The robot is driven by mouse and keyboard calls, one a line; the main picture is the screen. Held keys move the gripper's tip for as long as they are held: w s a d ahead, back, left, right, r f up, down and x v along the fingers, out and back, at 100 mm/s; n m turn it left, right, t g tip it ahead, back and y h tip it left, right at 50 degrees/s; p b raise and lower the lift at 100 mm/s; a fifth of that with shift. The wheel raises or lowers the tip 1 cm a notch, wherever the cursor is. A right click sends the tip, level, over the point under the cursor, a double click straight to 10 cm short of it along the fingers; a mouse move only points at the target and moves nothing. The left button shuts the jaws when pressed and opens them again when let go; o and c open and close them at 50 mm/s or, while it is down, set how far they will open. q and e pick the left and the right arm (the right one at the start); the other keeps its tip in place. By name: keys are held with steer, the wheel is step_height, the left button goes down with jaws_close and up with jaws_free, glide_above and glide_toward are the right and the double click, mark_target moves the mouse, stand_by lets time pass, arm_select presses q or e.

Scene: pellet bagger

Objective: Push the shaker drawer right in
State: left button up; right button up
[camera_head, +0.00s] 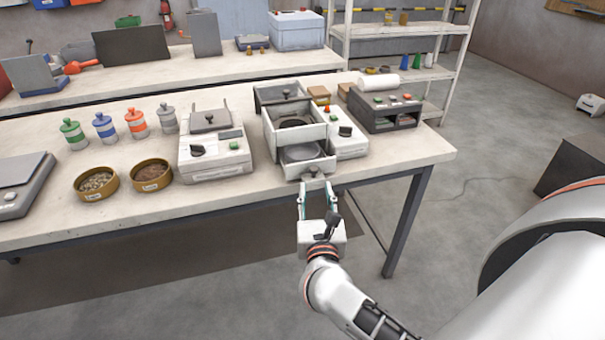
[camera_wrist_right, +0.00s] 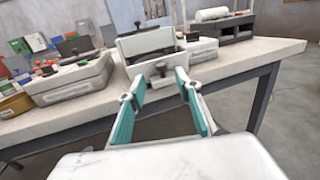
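The shaker (camera_head: 296,133) is a light grey box on the bench with its drawer (camera_head: 306,164) pulled out toward me. A round sieve or pan sits in the drawer, and a dark knob (camera_head: 313,171) is on its front. In the right wrist view the drawer front (camera_wrist_right: 154,66) and its knob (camera_wrist_right: 162,69) face me. My right gripper (camera_head: 317,186) is open just in front of the drawer front, with its teal-padded fingers on either side of the knob's line. I cannot tell whether they touch. It also shows in the right wrist view (camera_wrist_right: 158,78). My left gripper is out of view.
A white machine (camera_head: 214,146) stands left of the shaker, with two brown bowls (camera_head: 97,183) and several capped jars beyond. A dark control box (camera_head: 385,110) stands to the right. The bench's front edge (camera_head: 400,167) is below the drawer; the floor in front is clear.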

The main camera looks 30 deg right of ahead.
mark_target(314, 172)
steer(key=x, duration=0.7)
steer(key=shift+w+d+p, duration=0.25)
steer(key=shift+p, duration=0.05)
jaws_close()
